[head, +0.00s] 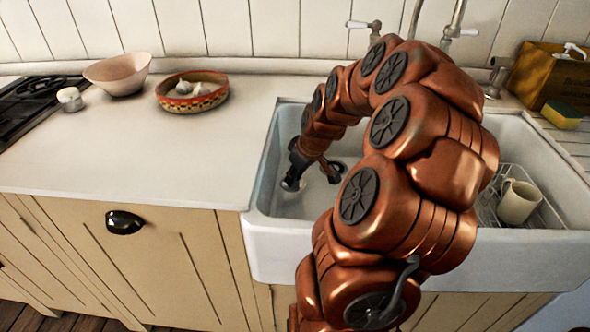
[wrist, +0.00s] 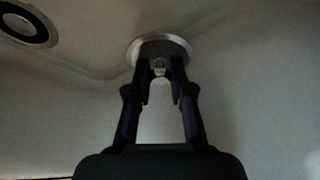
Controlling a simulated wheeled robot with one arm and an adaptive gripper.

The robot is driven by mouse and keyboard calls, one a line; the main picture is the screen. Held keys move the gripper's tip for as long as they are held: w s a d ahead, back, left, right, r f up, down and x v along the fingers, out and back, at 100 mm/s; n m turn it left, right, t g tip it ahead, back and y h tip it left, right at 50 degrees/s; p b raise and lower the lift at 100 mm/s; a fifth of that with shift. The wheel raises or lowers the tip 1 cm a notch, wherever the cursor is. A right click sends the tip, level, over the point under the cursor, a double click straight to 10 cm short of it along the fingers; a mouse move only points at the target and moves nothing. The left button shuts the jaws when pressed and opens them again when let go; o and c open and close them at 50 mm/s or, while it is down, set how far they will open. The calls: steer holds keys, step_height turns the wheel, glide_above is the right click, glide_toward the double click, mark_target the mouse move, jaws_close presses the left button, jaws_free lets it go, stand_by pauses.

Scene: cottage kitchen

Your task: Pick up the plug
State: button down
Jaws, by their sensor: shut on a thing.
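The plug (wrist: 160,38) is a round disc with a pale metal rim and a small knob, seen in the wrist view. My gripper (wrist: 161,75) is shut on the plug's knob, with one dark finger on each side. In the head view my gripper (head: 298,163) reaches down inside the white sink (head: 258,190), near its left wall. The plug's edge (head: 290,185) shows just below the fingers. I cannot tell whether it touches the sink floor. The round drain (wrist: 27,22) lies apart from the plug, at the upper left of the wrist view.
A mug (head: 518,202) sits on a wire rack at the sink's right. Taps (head: 455,30) rise behind the sink. A wooden box (head: 553,75) and a sponge (head: 561,114) are at the right. A patterned bowl (head: 192,92) and pink bowl (head: 117,74) stand on the left counter.

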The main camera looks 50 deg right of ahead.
steer(key=shift+s+a, duration=0.2)
steer(key=shift+a, duration=0.1)
steer(key=shift+r, duration=0.15)
step_height(320, 180, up, 20)
steer(key=p, duration=0.4)
steer(key=shift+p, duration=0.3)
stand_by(2.2)
